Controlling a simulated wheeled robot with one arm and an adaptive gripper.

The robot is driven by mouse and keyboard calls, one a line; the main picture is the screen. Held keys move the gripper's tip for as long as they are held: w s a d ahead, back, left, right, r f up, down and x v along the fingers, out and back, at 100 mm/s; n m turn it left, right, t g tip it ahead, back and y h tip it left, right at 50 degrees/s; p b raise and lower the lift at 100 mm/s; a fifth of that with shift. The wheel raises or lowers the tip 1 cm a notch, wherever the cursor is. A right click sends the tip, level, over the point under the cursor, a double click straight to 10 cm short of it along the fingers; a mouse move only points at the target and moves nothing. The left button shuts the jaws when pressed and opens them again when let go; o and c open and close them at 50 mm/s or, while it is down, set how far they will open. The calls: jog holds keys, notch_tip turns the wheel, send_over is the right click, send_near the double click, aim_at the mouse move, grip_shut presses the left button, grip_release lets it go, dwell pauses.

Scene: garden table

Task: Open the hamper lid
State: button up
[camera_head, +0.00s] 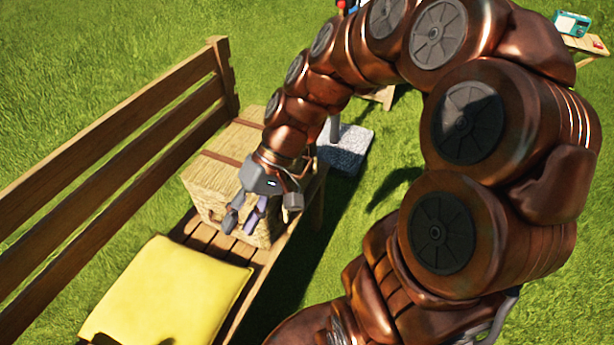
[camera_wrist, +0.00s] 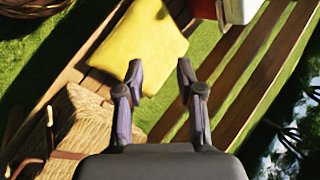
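The hamper (camera_head: 215,178) is a straw-coloured woven box with a brown strip across its top. It stands on the wooden bench, and its lid looks shut. My gripper (camera_head: 240,223) is in front of the hamper's near side and hides part of it; I cannot tell whether they touch. In the wrist view, my gripper (camera_wrist: 160,72) has its two fingers apart with nothing between them. Part of the hamper (camera_wrist: 88,118) shows at the lower left there, beside the left finger.
A yellow cushion (camera_head: 170,292) lies on the bench near the hamper. The slatted backrest (camera_head: 110,150) runs along the left. A grey slab (camera_head: 345,148) lies on the grass behind. A side table (camera_head: 585,44) with a teal object (camera_head: 571,24) stands far right.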

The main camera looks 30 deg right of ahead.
jog(key=w+d+f+m+t+y+b, duration=0.25)
jog(key=w+d+f, duration=0.2)
jog(key=w, duration=0.35)
jog(key=m+t+h+b, duration=0.2)
jog(key=m+t+b, duration=0.75)
jog(key=t, duration=0.25)
send_near(307, 167)
jog(key=f+x, duration=0.1)
jog(key=x, duration=0.2)
jog(key=shift+n, duration=0.3)
jog(key=shift+x, duration=3.45)
jog(key=shift+a+r, duration=0.1)
jog(key=shift+r, duration=0.1)
jog(key=shift+c, duration=0.4)
grip_shut()
